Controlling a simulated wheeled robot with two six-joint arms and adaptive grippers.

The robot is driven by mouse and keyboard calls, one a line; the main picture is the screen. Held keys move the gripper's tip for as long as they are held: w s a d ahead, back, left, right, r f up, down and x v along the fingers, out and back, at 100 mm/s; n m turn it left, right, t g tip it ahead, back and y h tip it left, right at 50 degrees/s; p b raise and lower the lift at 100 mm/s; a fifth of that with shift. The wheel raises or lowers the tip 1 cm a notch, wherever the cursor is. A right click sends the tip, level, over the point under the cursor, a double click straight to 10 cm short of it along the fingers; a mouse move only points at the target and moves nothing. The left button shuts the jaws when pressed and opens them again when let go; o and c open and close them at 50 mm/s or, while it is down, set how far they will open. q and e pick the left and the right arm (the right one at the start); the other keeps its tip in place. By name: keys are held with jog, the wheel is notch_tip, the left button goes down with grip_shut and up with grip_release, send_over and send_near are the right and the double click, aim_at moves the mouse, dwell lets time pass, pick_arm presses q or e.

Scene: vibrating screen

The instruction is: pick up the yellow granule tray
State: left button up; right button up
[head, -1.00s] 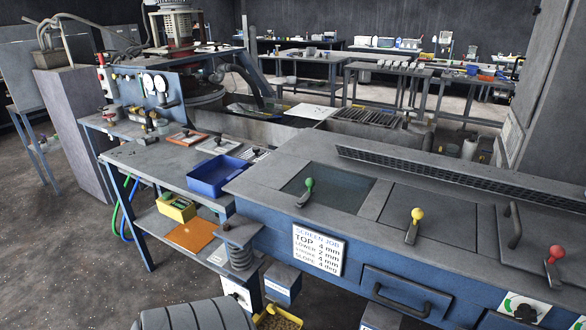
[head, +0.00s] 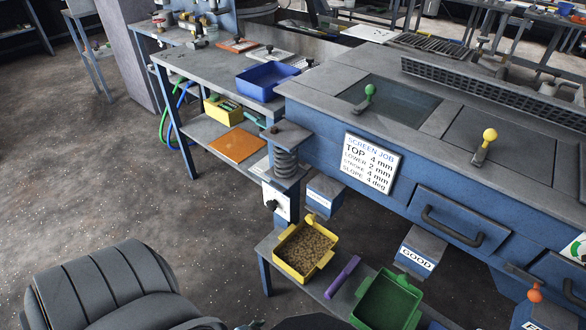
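The yellow granule tray (head: 330,261) sits on a low shelf under the screening machine, in the lower middle of the head view. It is filled with brown granules and its yellow rim is fully visible. A second, smaller yellow box (head: 223,117) with green items inside is on the shelf under the side bench. Neither of my grippers is clearly in view, and nothing is seen touching the granule tray.
A green tray (head: 388,302) and a purple bar (head: 342,277) lie right of the granule tray. The blue machine (head: 330,130) overhangs the low shelf, with a chute marked GOOD (head: 416,258). Open floor (head: 190,230) lies between.

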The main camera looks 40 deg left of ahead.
aim_at(325, 260)
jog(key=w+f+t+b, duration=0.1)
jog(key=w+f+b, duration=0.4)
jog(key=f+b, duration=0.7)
pick_arm(q)
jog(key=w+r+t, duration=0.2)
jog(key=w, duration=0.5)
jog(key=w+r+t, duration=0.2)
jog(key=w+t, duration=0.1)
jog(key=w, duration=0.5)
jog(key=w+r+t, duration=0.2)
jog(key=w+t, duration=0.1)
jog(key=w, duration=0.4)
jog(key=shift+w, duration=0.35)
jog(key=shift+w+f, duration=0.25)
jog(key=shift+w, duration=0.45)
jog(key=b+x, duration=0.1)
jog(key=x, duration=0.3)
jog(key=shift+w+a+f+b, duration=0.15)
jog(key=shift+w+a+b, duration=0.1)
jog(key=shift+b, duration=0.1)
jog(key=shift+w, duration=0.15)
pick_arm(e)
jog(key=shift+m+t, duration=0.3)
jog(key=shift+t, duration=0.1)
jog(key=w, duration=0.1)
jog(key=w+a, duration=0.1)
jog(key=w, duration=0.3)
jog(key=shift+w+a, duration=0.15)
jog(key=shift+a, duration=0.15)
